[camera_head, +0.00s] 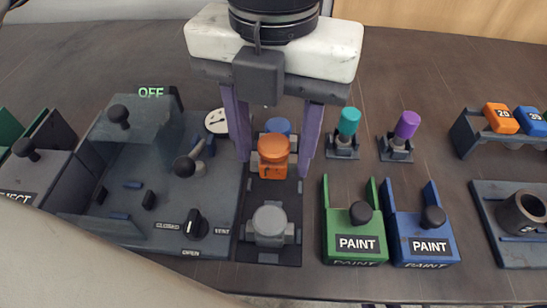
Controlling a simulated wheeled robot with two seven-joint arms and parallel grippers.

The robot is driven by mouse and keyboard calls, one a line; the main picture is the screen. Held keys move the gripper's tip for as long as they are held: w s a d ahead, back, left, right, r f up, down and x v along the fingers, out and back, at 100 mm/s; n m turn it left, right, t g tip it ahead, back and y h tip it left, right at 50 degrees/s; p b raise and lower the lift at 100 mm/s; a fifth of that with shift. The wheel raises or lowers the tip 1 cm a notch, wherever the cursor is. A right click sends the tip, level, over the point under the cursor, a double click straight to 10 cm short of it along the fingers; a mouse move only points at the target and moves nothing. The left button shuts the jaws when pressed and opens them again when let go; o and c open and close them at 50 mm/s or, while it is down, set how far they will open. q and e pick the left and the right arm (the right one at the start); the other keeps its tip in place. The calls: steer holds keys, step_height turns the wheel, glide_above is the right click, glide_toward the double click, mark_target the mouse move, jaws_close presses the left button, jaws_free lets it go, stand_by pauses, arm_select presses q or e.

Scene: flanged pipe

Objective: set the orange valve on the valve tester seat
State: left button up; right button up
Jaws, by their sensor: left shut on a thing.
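The orange valve (273,150) is between the two purple fingers of my left gripper (273,166), over the middle of a dark rack. The gripper points down and is shut on it; whether the valve touches the rack is hard to tell. A blue valve (279,126) is behind it and a grey valve (269,222) in front of it. The valve tester (210,244) is the grey panel left of the rack, with a gauge (217,121), a black knob (195,224) and a green OFF sign. I cannot clearly make out its seat. My right gripper is out of view.
A teal-topped part (348,124) and a purple-topped part (406,126) stand to the right on small bases. Green (356,244) and blue (424,246) PAINT stations are in front. A reject bin (30,170) is at the left. A numbered-block rack (466,135) is at the right.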

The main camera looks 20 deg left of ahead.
mark_target(274, 144)
arm_select(q)
step_height(274, 144, up, 6)
steer(key=shift+f+p, duration=0.1)
steer(key=shift+p, duration=0.35)
steer(key=shift+r, duration=0.45)
steer(key=shift+r+p, duration=1.3)
steer(key=shift+r, duration=0.4)
step_height(274, 144, up, 2)
steer(key=shift+r+p, duration=0.1)
steer(key=shift+p, duration=0.55)
steer(key=shift+s, duration=0.1)
